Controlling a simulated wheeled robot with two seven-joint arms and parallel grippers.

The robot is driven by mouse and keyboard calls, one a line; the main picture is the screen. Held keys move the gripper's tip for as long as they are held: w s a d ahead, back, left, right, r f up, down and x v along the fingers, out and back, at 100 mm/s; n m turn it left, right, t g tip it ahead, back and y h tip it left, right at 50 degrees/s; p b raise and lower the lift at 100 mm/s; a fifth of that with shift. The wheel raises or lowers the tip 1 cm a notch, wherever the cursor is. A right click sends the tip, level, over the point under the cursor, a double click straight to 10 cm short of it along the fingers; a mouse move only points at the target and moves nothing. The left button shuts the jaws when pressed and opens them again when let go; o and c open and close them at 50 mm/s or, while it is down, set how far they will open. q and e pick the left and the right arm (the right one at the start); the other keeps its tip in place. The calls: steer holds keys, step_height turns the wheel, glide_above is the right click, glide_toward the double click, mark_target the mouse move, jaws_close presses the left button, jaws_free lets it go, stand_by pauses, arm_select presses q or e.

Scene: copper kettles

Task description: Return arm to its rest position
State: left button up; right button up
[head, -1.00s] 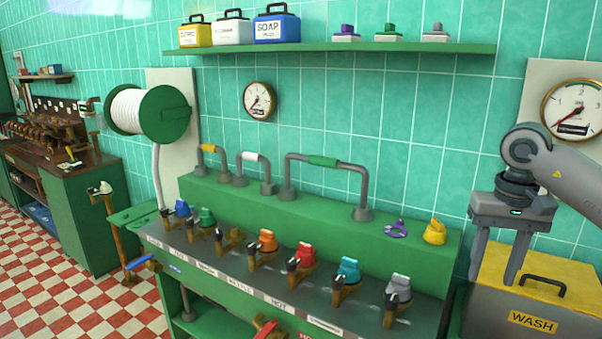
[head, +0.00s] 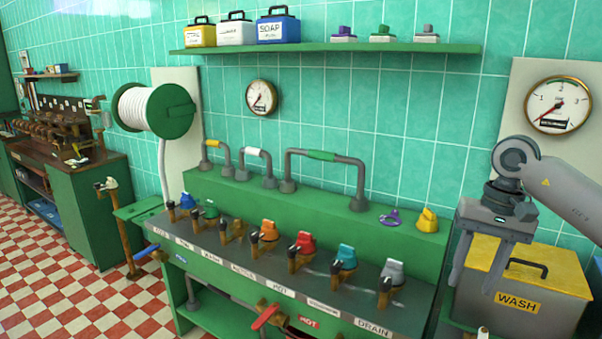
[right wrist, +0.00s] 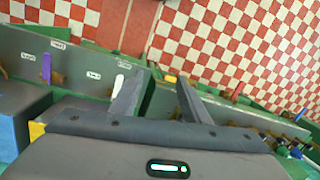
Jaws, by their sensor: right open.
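My right gripper (head: 478,278) hangs at the right of the head view, in front of the yellow-topped WASH box (head: 522,285). Its two fingers point down, are spread apart and hold nothing. In the right wrist view my right gripper (right wrist: 158,95) shows its two fingers apart over the edge of a grey counter, with floor beyond. My right arm (head: 570,185) comes in from the right edge. My left gripper is not in the head view.
A green bench (head: 330,222) carries a row of coloured valve handles, such as the red one (head: 305,243) and the grey one (head: 392,272). A hose reel (head: 150,108) hangs on the wall. A green shelf (head: 330,60) holds boxes above. The checkered floor (head: 75,290) at the left is clear.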

steer(key=w+a+f+m+t+y, duration=0.1)
steer(key=w+a+f+m+y, duration=0.3)
steer(key=a+f+m+y, duration=0.6)
steer(key=w+a+f+m+t+y, duration=0.1)
steer(key=w+a+f+m+y, duration=0.45)
steer(key=a+m, duration=0.4)
steer(key=d+f+m+t+h, duration=0.35)
steer(key=f+m+t, duration=0.25)
steer(key=f+m, duration=0.75)
steer(key=d+f+m+t+h, duration=0.35)
steer(key=f+m+t, duration=0.25)
steer(key=f+m, duration=0.8)
steer(key=s+d+f+m+g+h, duration=0.25)
steer(key=s+f+m+h, duration=0.2)
steer(key=s+f, duration=0.9)
steer(key=s+d+f+m+g+h, duration=0.25)
steer(key=s+d+f+m, duration=0.2)
steer(key=s+f, duration=0.95)
steer(key=s+f+m+g+h, duration=0.1)
steer(key=s+f, duration=0.4)
steer(key=s, duration=0.6)
steer(key=s+a+f+m+g+h, duration=0.1)
steer(key=s+f+m+g, duration=0.3)
steer(key=s, duration=0.8)
steer(key=s+a+f+m+g+h, duration=0.1)
steer(key=s+f+m, duration=0.3)
steer(key=s, duration=0.8)
steer(key=shift+s+f+m+g, duration=0.15)
steer(key=shift+f+m+g, duration=0.15)
steer(key=shift+f+g, duration=0.6)
